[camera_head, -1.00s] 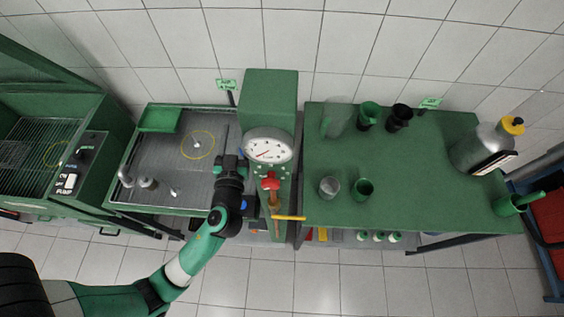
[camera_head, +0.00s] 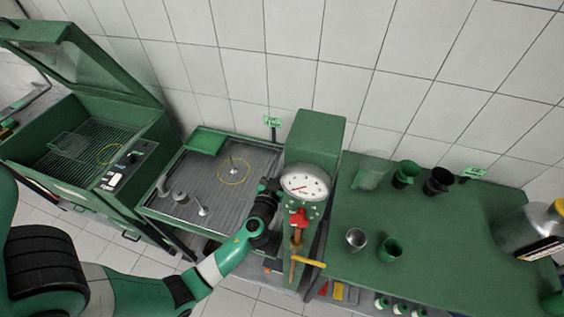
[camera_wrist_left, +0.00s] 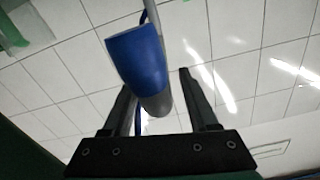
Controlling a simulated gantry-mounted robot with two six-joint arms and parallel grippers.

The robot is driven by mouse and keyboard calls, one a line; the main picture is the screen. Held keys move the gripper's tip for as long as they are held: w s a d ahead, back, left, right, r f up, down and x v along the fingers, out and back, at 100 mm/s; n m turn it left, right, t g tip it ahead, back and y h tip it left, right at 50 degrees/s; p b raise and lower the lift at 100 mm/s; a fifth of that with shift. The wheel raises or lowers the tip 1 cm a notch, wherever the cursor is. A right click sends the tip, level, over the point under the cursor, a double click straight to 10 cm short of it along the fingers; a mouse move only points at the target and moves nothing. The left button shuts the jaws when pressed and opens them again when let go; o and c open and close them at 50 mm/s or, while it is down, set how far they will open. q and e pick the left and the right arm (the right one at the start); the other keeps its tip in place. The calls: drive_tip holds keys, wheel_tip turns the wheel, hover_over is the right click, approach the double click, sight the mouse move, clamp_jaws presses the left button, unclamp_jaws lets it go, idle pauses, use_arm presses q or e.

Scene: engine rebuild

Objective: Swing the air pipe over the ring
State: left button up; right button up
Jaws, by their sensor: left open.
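A yellow ring (camera_head: 234,169) is marked on the grey ribbed tray (camera_head: 190,222), with a small upright post inside it. My left gripper (camera_head: 268,187) is at the tray's right edge, close to the green gauge column and right of the ring. In the left wrist view, a blue-ended grey pipe (camera_wrist_left: 138,55) with a thin blue hose runs between the fingers of my left gripper (camera_wrist_left: 155,85). It looks like the air pipe. The fingers are open, with gaps beside it. In the head view the arm hides most of this pipe. My right gripper is out of view.
The green column with a round gauge (camera_head: 305,183) and red knob (camera_head: 298,218) stands right beside the gripper. Small metal parts (camera_head: 181,198) stand on the tray's left. The right bench (camera_head: 440,230) holds cups and a large can. An open green cabinet (camera_head: 85,140) stands left.

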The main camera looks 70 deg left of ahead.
use_arm(q)
drive_tip(key=shift+w+a, duration=0.25)
clamp_jaws()
idle(1.4)
